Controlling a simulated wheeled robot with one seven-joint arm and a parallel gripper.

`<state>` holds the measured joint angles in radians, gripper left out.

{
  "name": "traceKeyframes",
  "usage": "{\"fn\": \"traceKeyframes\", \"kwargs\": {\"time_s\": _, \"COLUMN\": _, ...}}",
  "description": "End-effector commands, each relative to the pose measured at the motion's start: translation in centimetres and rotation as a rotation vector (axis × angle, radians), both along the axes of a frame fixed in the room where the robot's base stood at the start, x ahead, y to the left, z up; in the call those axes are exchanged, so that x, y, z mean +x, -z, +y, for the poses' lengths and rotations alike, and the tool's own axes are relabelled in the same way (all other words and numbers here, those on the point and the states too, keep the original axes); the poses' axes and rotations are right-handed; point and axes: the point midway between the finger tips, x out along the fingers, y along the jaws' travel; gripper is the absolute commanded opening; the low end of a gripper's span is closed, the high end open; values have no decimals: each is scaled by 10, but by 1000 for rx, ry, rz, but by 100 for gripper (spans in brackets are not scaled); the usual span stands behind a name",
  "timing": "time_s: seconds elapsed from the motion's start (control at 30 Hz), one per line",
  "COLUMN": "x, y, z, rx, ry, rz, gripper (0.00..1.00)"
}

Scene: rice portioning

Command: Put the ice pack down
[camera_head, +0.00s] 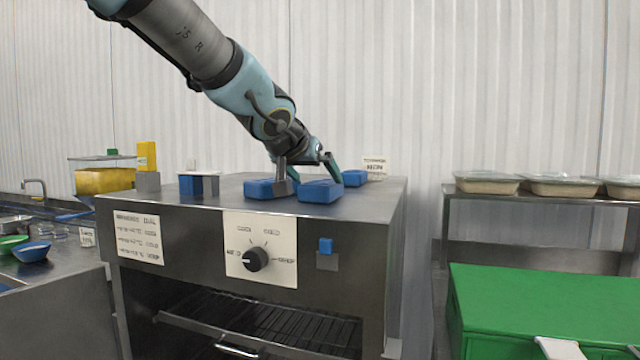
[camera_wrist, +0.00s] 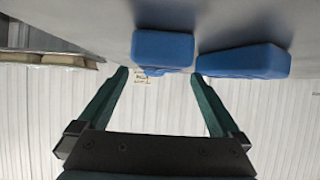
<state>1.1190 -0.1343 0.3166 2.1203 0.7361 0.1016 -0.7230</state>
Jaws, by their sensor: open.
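Two blue ice packs lie side by side on the steel oven top, the left one (camera_head: 262,189) and the right one (camera_head: 320,192). A third blue pack (camera_head: 354,178) lies farther back to the right. My gripper (camera_head: 307,172) is open and low over the oven top, close to the front two packs. In the wrist view, the open fingers (camera_wrist: 160,75) point toward two blue packs, one near the middle (camera_wrist: 163,47) and one to the right (camera_wrist: 245,61). Nothing is visibly held. I cannot tell whether a finger touches a pack.
The steel oven (camera_head: 370,212) has a dial and an open rack below. A small blue-and-grey item (camera_head: 190,185) and a yellow block (camera_head: 147,155) stand at its left. Covered trays (camera_head: 488,183) sit on a shelf at right, above a green box (camera_head: 550,300).

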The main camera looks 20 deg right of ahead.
Motion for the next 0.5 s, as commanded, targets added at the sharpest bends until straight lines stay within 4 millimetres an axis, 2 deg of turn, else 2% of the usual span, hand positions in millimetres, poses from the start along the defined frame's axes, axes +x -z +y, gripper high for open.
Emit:
{"fn": "traceKeyframes", "kwargs": {"time_s": 0.2, "x": -27, "y": -19, "z": 24, "rx": -4, "ry": 3, "rz": -2, "gripper": 100}}
{"fn": "traceKeyframes", "kwargs": {"time_s": 0.5, "x": -41, "y": -30, "z": 38, "rx": 0, "ry": 1, "rz": 0, "gripper": 100}}
